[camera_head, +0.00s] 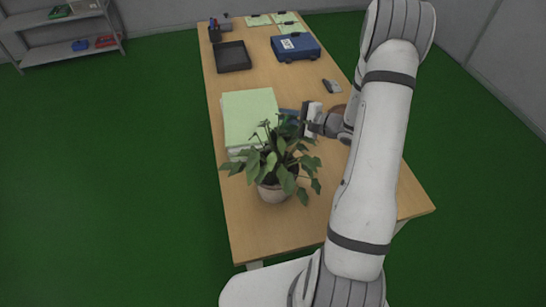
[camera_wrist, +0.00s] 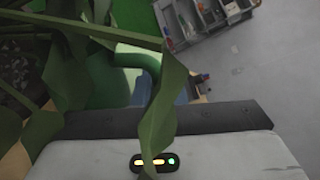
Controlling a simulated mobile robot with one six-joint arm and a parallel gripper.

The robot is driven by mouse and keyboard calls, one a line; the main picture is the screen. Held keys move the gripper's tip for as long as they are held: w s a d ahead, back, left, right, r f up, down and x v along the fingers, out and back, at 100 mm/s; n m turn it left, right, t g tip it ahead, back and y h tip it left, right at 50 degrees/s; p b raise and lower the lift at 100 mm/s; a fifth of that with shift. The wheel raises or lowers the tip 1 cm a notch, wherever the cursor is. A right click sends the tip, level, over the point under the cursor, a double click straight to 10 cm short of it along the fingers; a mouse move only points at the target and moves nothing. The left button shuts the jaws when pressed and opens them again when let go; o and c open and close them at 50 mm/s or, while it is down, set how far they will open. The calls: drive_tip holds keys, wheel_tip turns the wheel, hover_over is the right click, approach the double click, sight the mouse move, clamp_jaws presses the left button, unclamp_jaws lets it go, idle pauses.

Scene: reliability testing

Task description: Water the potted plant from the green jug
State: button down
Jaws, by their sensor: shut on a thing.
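The potted plant (camera_head: 274,192) stands upright near the front of the table in the head view, its broad leaves spreading over a pale pot. In the wrist view its leaves (camera_wrist: 165,95) hang close in front of the camera, and dark soil shows at the left edge. My gripper (camera_head: 303,120) is just behind and right of the foliage, above the table. It is shut on the green jug (camera_wrist: 130,62), whose smooth curved green part shows behind the leaves in the wrist view. Leaves and my gripper hide most of the jug. I cannot tell its tilt or see water.
A stack of pale green papers (camera_head: 248,112) lies left of my gripper, behind the plant. A blue case (camera_head: 295,47), a black tray (camera_head: 233,57) and a small grey device (camera_head: 331,86) are farther back on the wooden table (camera_head: 262,80). The table's left front is clear.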

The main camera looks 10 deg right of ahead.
drive_tip(key=shift+s+a+r+n, duration=0.2)
drive_tip(key=shift+a+r+n, duration=0.05)
drive_tip(key=shift+r+n, duration=0.1)
idle(1.1)
drive_tip(key=shift+w+d+f, duration=0.1)
drive_tip(key=shift+d+f, duration=0.05)
drive_tip(key=shift+f, duration=0.2)
drive_tip(key=w+d+m, duration=0.1)
drive_tip(key=d+r+m+y+p, duration=0.1)
drive_tip(key=m, duration=0.1)
drive_tip(key=shift+w+r+m, duration=0.25)
drive_tip(key=shift+w+r, duration=0.05)
drive_tip(key=shift+w, duration=0.1)
drive_tip(key=shift+f+b, duration=0.25)
drive_tip(key=shift+b, duration=0.05)
drive_tip(key=shift+w+d+f+m+b, duration=0.25)
drive_tip(key=shift+d+f+m, duration=0.05)
drive_tip(key=shift+f+m, duration=0.15)
drive_tip(key=shift+w+d+f+m+b, duration=0.25)
drive_tip(key=shift+f+m, duration=0.1)
drive_tip(key=shift+m, duration=0.1)
drive_tip(key=shift+w+d+r, duration=0.1)
drive_tip(key=shift+w+r, duration=0.05)
idle(0.3)
